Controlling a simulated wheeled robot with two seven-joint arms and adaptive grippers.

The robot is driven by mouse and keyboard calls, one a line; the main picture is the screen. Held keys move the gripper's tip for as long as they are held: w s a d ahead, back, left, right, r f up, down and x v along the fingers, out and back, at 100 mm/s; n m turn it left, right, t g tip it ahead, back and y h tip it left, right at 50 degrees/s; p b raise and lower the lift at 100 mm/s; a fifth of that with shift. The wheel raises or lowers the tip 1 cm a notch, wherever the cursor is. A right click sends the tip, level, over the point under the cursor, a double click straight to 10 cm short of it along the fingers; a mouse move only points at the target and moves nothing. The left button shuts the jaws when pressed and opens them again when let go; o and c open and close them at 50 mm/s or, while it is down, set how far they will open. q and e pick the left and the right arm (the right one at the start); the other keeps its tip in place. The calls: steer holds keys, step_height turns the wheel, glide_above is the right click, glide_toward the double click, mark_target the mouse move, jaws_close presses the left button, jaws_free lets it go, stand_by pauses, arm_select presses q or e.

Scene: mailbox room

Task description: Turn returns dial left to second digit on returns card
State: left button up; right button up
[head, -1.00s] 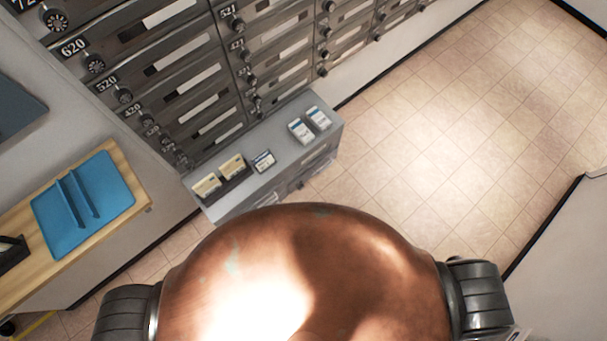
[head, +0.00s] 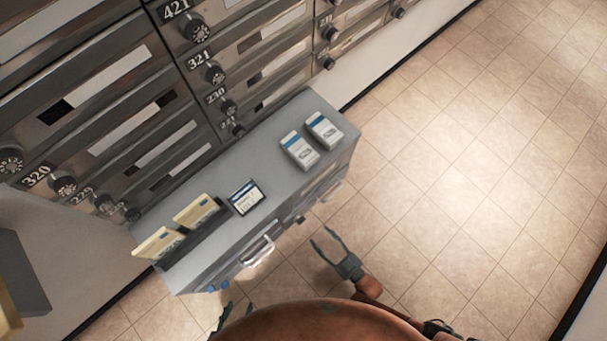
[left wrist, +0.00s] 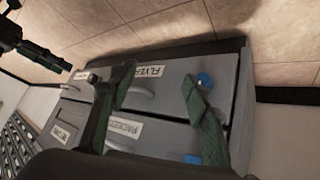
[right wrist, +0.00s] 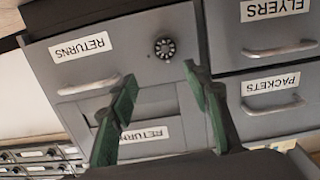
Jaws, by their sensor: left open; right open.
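The returns dial (right wrist: 165,48) is a dark round knob with pale marks on the RETURNS drawer front (right wrist: 130,45), seen upside down in the right wrist view. My right gripper (right wrist: 160,78) is open and empty, facing that drawer, with the dial beyond its fingertips and apart from them. It also shows in the head view (head: 324,240). My left gripper (left wrist: 158,76) is open and empty before the FLYERS and PACKETS drawers; in the head view (head: 232,310) it is partly hidden. A small dark-framed card (head: 247,197) stands on the cabinet; its writing is too small to read.
The grey cabinet (head: 225,165) also bears yellowish cards (head: 158,243) in a dark holder and two white-blue boxes (head: 299,150). Mailboxes with numbered dials (head: 215,73) line the wall behind. Open tiled floor (head: 460,170) lies to the right.

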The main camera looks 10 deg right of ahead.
mark_target(302, 223)
steer(key=a+f+b+x, duration=0.1)
steer(key=b+x, duration=0.3)
steer(key=x, duration=0.4)
steer(key=shift+a+t+y, duration=0.15)
steer(key=shift+t+y, duration=0.15)
steer(key=shift+y, duration=0.1)
steer(key=shift+s+f, duration=0.1)
steer(key=shift+c, duration=0.4)
steer(key=c, duration=1.1)
steer(key=shift+o, duration=0.2)
steer(key=shift+n, duration=0.3)
steer(key=n, duration=1.2)
steer(key=shift+f+n, duration=0.15)
steer(key=shift+n, duration=0.25)
